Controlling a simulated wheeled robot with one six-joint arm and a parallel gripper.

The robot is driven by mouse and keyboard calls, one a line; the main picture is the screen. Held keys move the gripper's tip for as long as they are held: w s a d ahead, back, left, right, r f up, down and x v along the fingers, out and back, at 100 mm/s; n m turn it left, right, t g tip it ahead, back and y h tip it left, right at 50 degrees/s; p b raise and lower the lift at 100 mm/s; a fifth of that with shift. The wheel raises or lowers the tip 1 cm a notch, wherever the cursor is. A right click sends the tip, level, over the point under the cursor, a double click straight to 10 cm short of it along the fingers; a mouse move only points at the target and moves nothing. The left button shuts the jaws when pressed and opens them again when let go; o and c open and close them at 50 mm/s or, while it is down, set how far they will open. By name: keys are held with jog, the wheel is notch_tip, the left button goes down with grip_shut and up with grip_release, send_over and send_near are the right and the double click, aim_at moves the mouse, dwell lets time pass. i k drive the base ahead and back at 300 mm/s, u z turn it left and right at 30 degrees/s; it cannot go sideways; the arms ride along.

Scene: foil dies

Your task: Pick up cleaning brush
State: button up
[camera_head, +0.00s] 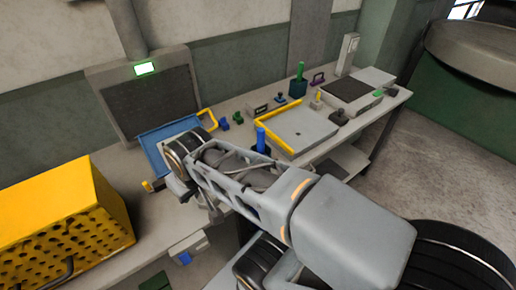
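My arm reaches from the lower right across the bench, and my gripper (192,196) is at its far end, pointing down over the bench's front part. Its fingers are small and partly covered by the wrist, so I cannot tell whether they are open or shut. A small yellow and dark item (153,185) lies on the bench just left of my gripper, apart from it as far as I can see. It may be the cleaning brush, but it is too small to be sure. My arm hides part of the bench.
A blue tray (155,136) stands behind my gripper, before a dark panel (150,98). A yellow perforated box (62,222) fills the left. A yellow-edged grey plate (304,129), a green-handled holder (298,86) and several small tools stand to the right. Bare bench (128,170) lies left of my gripper.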

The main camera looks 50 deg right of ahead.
aim_at(260, 131)
jog(key=z, duration=0.3)
jog(key=k, duration=0.2)
jog(key=u, duration=0.7)
jog(key=i, duration=0.15)
jog(key=z, duration=1.8)
